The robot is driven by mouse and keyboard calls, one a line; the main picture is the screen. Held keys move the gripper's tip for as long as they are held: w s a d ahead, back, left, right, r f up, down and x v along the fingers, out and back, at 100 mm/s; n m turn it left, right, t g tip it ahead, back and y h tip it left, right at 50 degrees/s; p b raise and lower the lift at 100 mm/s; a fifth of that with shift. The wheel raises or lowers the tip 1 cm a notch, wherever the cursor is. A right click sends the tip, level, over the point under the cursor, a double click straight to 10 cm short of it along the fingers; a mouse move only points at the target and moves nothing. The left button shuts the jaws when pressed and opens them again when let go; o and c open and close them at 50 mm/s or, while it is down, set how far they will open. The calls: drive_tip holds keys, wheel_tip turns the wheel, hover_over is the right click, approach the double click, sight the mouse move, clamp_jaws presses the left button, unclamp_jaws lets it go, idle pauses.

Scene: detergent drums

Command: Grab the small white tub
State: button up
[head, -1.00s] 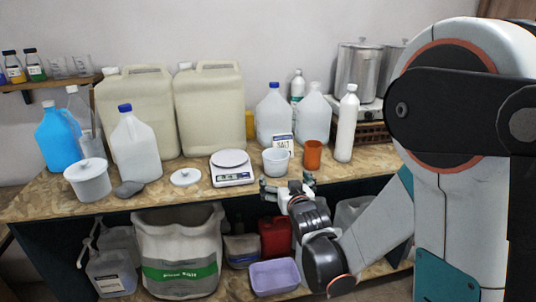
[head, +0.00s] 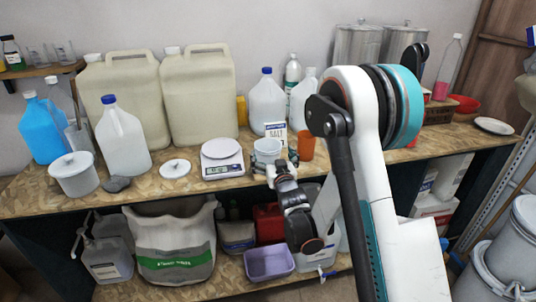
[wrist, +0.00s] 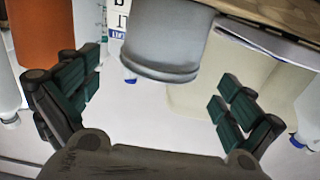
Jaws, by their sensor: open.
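The small white tub (head: 267,147) stands open on the table near its front edge, between the scale and the orange cup. My gripper (head: 281,162) is at the table's front edge, just in front of the tub, and hides its lower part. In the wrist view the tub (wrist: 165,42) appears upside down, centred between the spread fingers of my open gripper (wrist: 158,86). Nothing is held. I cannot tell exactly how far the tub reaches between the fingers.
The orange cup (head: 306,146) is close on the right. The scale (head: 222,160) is on the left, with a white lid (head: 175,169) beyond it. A salt box (head: 276,133) and a jug (head: 266,103) stand behind.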

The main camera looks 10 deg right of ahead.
sight(265, 140)
drive_tip(key=w, duration=0.1)
drive_tip(key=w+b, duration=0.1)
drive_tip(key=w, duration=0.3)
drive_tip(key=shift+w+f+b, duration=0.15)
drive_tip(key=shift+f+b, duration=0.2)
drive_tip(key=shift+f, duration=0.05)
drive_tip(key=shift+w+r, duration=0.1)
drive_tip(key=shift+w, duration=0.35)
drive_tip(key=c, duration=0.9)
